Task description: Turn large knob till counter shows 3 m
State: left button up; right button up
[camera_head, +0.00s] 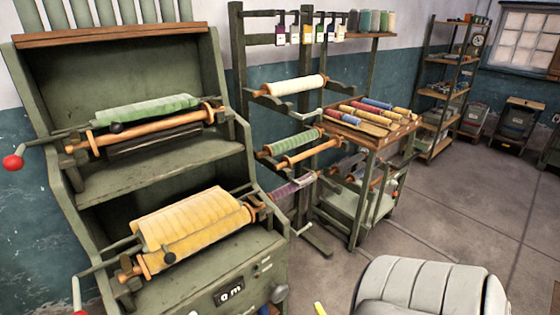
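A green fabric-roll machine stands at the left. Its dark counter (229,291) is on the lower front panel and shows one character, perhaps 0, followed by "m"; the character is hard to read. A yellow cloth roll (192,221) lies on the machine's lower rollers, above the counter. Neither of my grippers can be seen in the head view, so nothing is seen touching the knob.
A red-ended crank (13,162) sticks out left of the machine's upper green roll (146,110). A pale grey padded object (430,287) fills the bottom right. A table of coloured rolls (372,125) stands behind. Open floor (450,205) lies to the right.

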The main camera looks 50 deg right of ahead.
aim_at(282, 296)
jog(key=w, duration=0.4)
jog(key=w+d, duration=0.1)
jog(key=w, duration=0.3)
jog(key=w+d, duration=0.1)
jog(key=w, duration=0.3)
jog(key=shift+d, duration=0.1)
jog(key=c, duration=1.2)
